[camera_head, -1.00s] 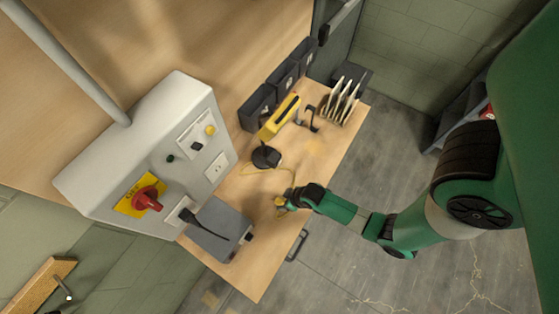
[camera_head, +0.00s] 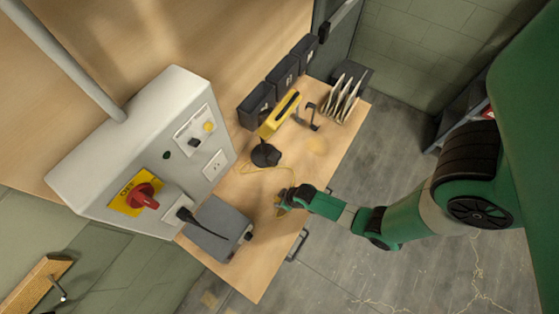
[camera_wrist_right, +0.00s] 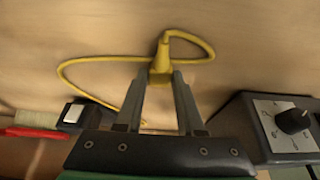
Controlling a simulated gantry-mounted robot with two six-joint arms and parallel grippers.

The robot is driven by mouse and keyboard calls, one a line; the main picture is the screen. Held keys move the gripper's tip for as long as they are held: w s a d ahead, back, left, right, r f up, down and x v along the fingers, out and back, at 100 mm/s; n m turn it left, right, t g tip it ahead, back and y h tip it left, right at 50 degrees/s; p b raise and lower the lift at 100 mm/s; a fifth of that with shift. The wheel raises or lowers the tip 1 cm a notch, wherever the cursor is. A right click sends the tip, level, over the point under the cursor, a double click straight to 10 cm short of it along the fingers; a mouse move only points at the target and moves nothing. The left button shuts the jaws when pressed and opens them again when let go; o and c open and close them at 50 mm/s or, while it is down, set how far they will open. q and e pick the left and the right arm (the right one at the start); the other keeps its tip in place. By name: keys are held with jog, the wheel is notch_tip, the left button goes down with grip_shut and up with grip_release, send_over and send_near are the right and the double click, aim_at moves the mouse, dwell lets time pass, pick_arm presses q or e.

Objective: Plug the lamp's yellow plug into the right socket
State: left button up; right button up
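My right gripper (camera_head: 281,206) is low over the front part of the wooden bench. In the right wrist view its two fingers (camera_wrist_right: 160,80) are closed around the yellow plug (camera_wrist_right: 161,62), whose far end points away from them. A yellow cord (camera_wrist_right: 92,62) loops from the plug across the wood. In the head view the cord runs to the black lamp (camera_head: 266,155). The right socket (camera_head: 214,165) is on the grey panel, with its face bare. The left socket (camera_head: 178,208) has a black plug in it. My left gripper is not in view.
The grey panel (camera_head: 95,180) carries a red rotary switch (camera_head: 143,196). A grey box (camera_head: 215,228) with a knob stands beside it. A yellow device (camera_head: 279,115), dark bins (camera_head: 257,104) and a rack (camera_head: 341,100) stand farther back.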

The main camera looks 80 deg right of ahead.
aim_at(277, 199)
grip_shut()
jog(key=shift+r+p, duration=0.3)
jog(key=shift+r, duration=0.25)
jog(key=v, duration=0.1)
jog(key=p+v, duration=0.1)
jog(key=shift+w+r, duration=0.15)
jog(key=shift+r, duration=0.4)
jog(key=s+a+r+p, duration=0.3)
jog(key=s+a+r, duration=0.2)
jog(key=s+r, duration=0.4)
jog(key=s, duration=0.3)
jog(key=shift+s, duration=0.35)
jog(key=shift+p, duration=0.3)
